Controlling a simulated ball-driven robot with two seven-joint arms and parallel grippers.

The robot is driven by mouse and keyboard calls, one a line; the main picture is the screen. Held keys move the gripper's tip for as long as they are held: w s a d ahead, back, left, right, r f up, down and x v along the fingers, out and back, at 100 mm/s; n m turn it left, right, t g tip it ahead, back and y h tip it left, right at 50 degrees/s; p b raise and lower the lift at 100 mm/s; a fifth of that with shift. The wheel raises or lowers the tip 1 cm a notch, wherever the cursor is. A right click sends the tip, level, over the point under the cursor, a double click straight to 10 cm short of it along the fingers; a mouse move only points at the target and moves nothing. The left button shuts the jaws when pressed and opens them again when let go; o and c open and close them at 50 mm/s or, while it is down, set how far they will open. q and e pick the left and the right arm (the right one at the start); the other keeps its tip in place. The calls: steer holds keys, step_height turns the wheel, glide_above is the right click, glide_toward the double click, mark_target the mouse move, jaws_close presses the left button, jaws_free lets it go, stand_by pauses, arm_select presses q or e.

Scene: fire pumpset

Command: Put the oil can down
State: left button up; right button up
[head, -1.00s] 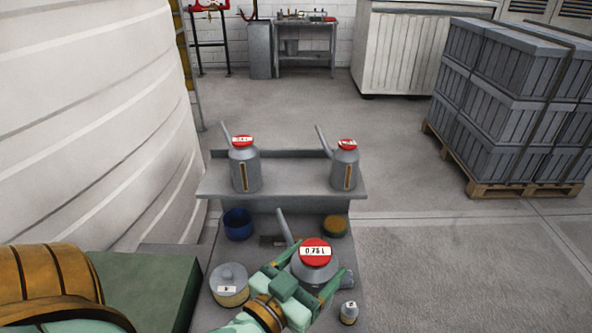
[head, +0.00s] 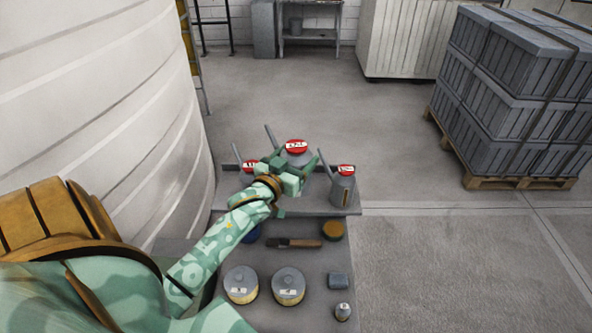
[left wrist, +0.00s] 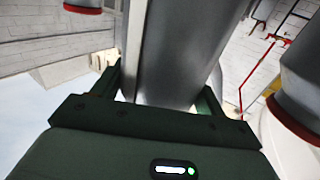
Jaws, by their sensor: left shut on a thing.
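My left gripper (head: 294,172) is shut on a grey oil can with a red lid (head: 296,147) and a thin spout. The can is upright over the upper shelf (head: 290,207) of the stand, between two other oil cans; its base is hidden, so I cannot tell whether it touches the shelf. In the left wrist view the grey body of the held can (left wrist: 175,55) fills the space between the fingers. The left standing can (head: 250,166) is mostly hidden by my gripper. The right standing can (head: 342,188) is close to my right finger. My right gripper is out of view.
The lower surface holds two lidded tins (head: 241,285) (head: 288,287), a small bottle (head: 343,312), a grey block (head: 339,281), a brush (head: 295,243), a round brown item (head: 332,230) and a partly hidden blue bowl (head: 252,232). A white tank (head: 110,110) curves close on the left.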

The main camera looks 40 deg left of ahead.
arm_select(q)
step_height(320, 180, down, 6)
steer(key=shift+r+b, duration=0.25)
steer(key=shift+b, duration=0.45)
steer(key=shift+r, duration=0.1)
steer(key=o, duration=1)
steer(key=shift+d, duration=0.1)
steer(key=shift+s, duration=0.25)
steer(key=s, duration=0.3)
steer(key=s+d, duration=0.1)
steer(key=s, duration=0.3)
steer(key=s+d+p, duration=0.1)
steer(key=s, duration=0.3)
steer(key=shift+s, duration=0.2)
